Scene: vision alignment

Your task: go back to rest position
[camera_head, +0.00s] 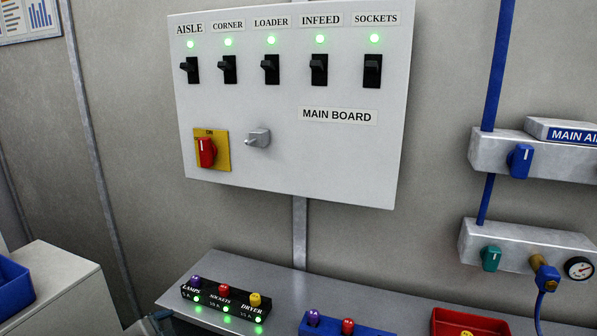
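Neither of my grippers shows in the head view. The white main board (240,110) hangs on the wall, with a row of black switches labelled AISLE, CORNER, LOADER, INFEED and SOCKETS. A green light glows above each switch. Below them are a red rotary knob (206,152) on a yellow plate and a grey handle (259,138). A black block (212,305) on the bench holds a purple, a red and a yellow plug over the labels LAMPS, SOCKETS and DRYER, each with a green light lit.
A grey bench (350,291) runs below the board, with a blue holder (330,329) and a red tray (450,315) at its front. Valve blocks with a blue knob (519,161) and a teal knob (491,258) are at right. A blue bin (14,288) sits at left.

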